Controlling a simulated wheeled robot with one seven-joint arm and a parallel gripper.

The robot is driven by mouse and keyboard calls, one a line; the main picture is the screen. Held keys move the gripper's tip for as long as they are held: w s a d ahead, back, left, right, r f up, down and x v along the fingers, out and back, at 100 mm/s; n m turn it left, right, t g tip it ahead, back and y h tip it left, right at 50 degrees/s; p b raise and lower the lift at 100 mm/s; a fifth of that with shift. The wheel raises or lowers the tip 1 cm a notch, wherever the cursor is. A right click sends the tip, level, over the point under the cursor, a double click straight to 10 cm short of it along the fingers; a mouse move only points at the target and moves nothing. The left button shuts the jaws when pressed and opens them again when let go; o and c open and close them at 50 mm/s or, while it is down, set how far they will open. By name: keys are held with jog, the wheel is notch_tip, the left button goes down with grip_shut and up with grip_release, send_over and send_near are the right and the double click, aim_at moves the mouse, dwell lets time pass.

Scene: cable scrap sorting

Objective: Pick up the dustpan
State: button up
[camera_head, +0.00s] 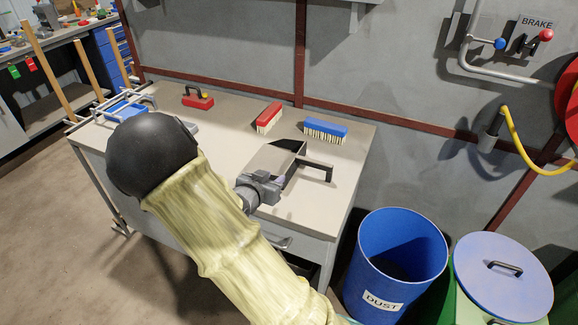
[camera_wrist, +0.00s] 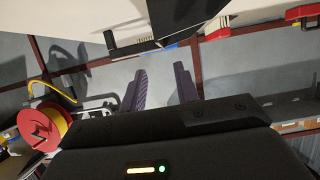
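The dustpan (camera_head: 270,160) lies on the workbench in the head view, a grey pan with a black bracket-like handle (camera_head: 318,166) on its right side. In the wrist view its dark pan (camera_wrist: 190,16) and handle (camera_wrist: 132,46) show at the top, just beyond the fingertips. My gripper (camera_head: 277,184) is at the near edge of the dustpan in the head view. In the wrist view the two fingers of my gripper (camera_wrist: 160,72) are apart with nothing between them. I cannot tell whether a finger touches the dustpan.
On the workbench (camera_head: 225,125) are a red brush (camera_head: 269,117), a blue brush (camera_head: 325,130), a red block with a black handle (camera_head: 198,98) and a blue tray (camera_head: 127,107). A blue DUST bin (camera_head: 400,235) and a lidded bin (camera_head: 502,275) stand right of the bench.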

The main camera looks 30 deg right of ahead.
send_near(290, 165)
jog(key=x, duration=0.5)
jog(key=x, duration=0.5)
jog(key=shift+f, duration=0.1)
dwell(0.5)
grip_shut()
